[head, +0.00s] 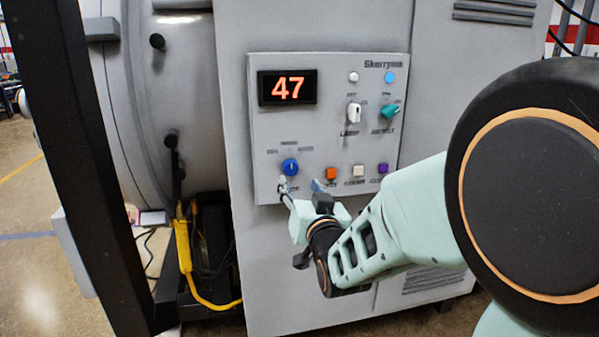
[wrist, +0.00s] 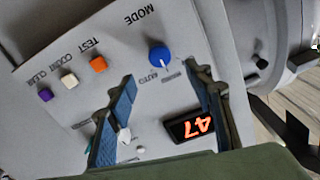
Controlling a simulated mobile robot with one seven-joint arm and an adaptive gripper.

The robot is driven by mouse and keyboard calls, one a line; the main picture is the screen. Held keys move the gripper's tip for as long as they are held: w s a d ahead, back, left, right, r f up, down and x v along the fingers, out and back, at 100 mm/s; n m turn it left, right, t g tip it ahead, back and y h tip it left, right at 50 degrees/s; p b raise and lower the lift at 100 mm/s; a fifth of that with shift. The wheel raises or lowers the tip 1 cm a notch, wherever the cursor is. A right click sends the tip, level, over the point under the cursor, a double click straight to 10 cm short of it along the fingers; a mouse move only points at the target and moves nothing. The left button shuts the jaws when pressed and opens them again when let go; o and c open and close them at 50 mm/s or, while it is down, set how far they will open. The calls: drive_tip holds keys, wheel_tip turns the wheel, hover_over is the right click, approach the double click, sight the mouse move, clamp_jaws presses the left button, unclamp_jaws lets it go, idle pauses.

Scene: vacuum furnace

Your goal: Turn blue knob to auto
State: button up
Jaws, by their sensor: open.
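The blue knob (head: 290,167) is round and sits at the lower left of the grey control panel (head: 330,125). It also shows in the wrist view (wrist: 159,57), where the panel is seen turned over, with MODE lettering beside the knob and an AUTO label close by. My gripper (head: 302,187) is open and empty, just below and to the right of the knob. In the wrist view its two blue fingers (wrist: 160,78) spread apart, with the knob ahead of the gap and not between the pads. The knob's pointer setting is too small to tell.
An orange button (head: 331,173), a cream button (head: 358,171) and a purple button (head: 382,168) line up right of the knob. Above are a red 47 display (head: 288,88), a white switch (head: 353,112) and a teal knob (head: 390,111). A black post (head: 90,150) stands left.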

sight(292, 169)
drive_tip(key=x, duration=1)
drive_tip(key=shift+w+p, duration=0.2)
drive_tip(key=shift+p, duration=0.15)
drive_tip(key=c, duration=1.2)
drive_tip(key=shift+o, duration=0.2)
